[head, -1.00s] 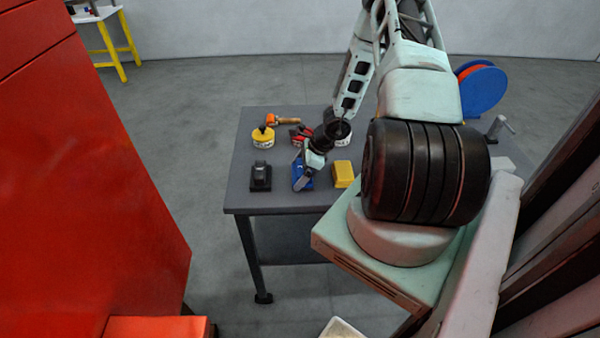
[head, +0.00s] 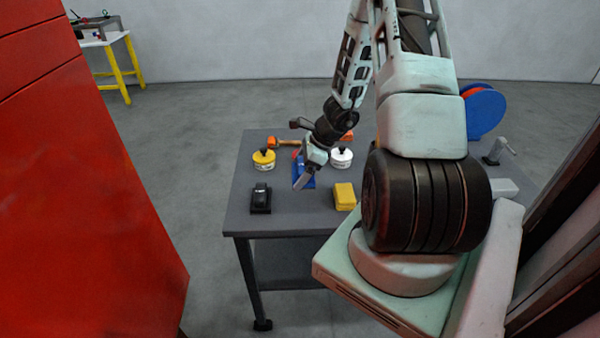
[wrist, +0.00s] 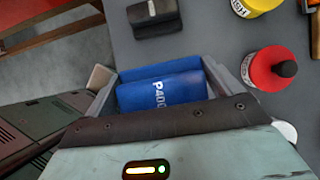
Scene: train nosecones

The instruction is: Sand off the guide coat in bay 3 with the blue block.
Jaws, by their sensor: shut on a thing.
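The blue block (wrist: 165,92), marked "P400", is between the fingers of my gripper (wrist: 155,90) in the wrist view. My gripper is shut on it. In the head view my gripper (head: 301,184) is over the grey table, and the blue block (head: 309,179) shows partly behind a finger. I cannot tell for sure whether the block is clear of the table top. Bay 3 and its guide coat cannot be made out; a large red panel (head: 80,200) fills the left of the head view.
The grey table (head: 285,222) also holds a black block (head: 261,198), a yellow block (head: 345,197), a yellow tin (head: 264,160), a white tin (head: 341,158) and an orange-ended tool (head: 285,142). A red tin (wrist: 265,70) shows in the wrist view. Open floor lies between table and panel.

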